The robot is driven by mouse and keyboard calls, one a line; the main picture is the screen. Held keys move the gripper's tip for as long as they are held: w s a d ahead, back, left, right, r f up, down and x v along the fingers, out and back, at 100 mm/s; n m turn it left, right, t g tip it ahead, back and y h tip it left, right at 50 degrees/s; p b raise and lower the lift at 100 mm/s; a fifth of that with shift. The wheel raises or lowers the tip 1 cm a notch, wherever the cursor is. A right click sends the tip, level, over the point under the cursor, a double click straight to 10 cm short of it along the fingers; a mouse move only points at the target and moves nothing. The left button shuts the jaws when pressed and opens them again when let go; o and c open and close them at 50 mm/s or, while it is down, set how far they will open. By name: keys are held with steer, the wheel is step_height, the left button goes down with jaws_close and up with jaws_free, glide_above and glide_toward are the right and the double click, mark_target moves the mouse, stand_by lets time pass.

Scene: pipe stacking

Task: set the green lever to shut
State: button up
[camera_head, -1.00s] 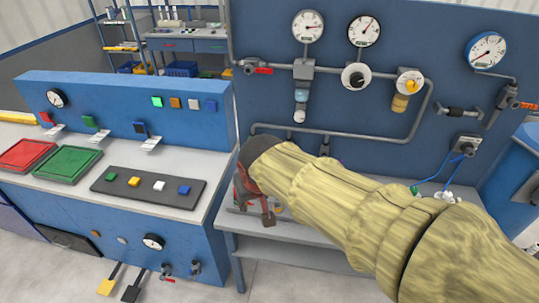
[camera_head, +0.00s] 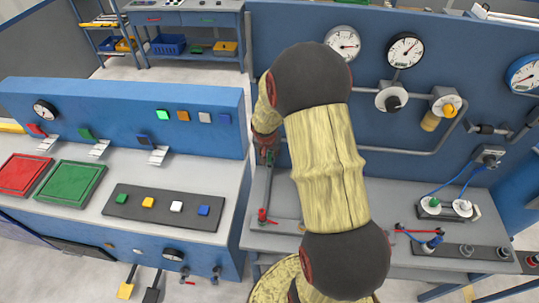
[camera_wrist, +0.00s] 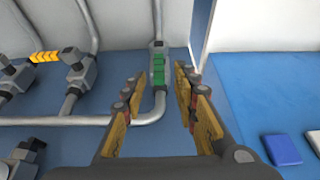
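A green lever (camera_wrist: 158,67) sits on a grey valve in an upright pipe on the blue wall, in the wrist view. It appears to lie along the pipe. My gripper (camera_wrist: 158,95) also shows in the wrist view, with its two fingers apart and nothing between them. The green lever shows in the gap beyond the fingertips, and I see no contact. In the head view my arm covers much of the wall, and my gripper (camera_head: 266,150) is mostly hidden at the arm's left, near the console's right end.
A yellow lever (camera_wrist: 45,57) is on another pipe to the left in the wrist view. The console (camera_head: 225,125) stands left of my arm with buttons and small switches. The bench (camera_head: 390,205) below carries fittings. Gauges (camera_head: 405,50) are right of my arm.

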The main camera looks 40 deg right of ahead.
mark_target(270, 154)
steer(key=shift+x, duration=1.9)
steer(key=shift+c, duration=0.4)
jaws_close()
